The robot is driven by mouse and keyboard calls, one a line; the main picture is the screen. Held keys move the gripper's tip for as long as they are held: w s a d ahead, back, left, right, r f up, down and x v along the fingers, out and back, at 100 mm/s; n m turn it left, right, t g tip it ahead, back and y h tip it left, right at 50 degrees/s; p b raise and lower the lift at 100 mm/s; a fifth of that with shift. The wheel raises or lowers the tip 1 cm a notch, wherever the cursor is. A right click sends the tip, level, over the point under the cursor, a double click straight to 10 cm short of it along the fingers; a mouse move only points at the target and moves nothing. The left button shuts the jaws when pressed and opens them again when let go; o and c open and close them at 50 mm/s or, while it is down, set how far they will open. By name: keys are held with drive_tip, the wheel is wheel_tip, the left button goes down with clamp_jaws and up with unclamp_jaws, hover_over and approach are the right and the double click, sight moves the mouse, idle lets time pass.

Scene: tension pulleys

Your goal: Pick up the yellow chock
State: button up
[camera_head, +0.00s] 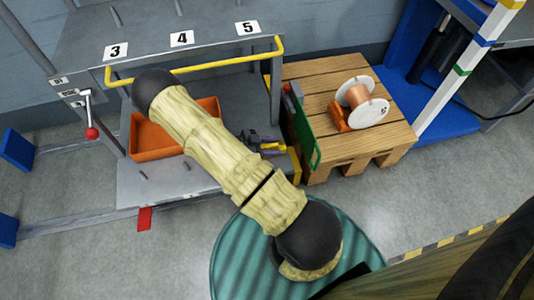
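A small yellow piece, which looks like the yellow chock (273,146), shows just right of my sleeved arm, by the right end of the grey bench's lower shelf. Dark purple finger-like parts, which look like my gripper (262,145), lie right at it. Most of the gripper is hidden behind my arm. The picture is too small to tell whether the fingers touch the chock or are closed on it.
A wooden crate (345,70) on the right bears a copper wire spool (358,97) and an orange block (337,117). A green-framed part (300,125) stands at the crate's left edge. An orange bin (150,143) sits on the shelf, below a yellow rail (200,66).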

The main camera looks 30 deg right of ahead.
drive_tip(key=shift+d, duration=0.25)
idle(0.3)
drive_tip(key=shift+f, duration=0.1)
clamp_jaws()
wheel_tip(320, 180, up, 10)
drive_tip(key=p, duration=0.6)
idle(0.4)
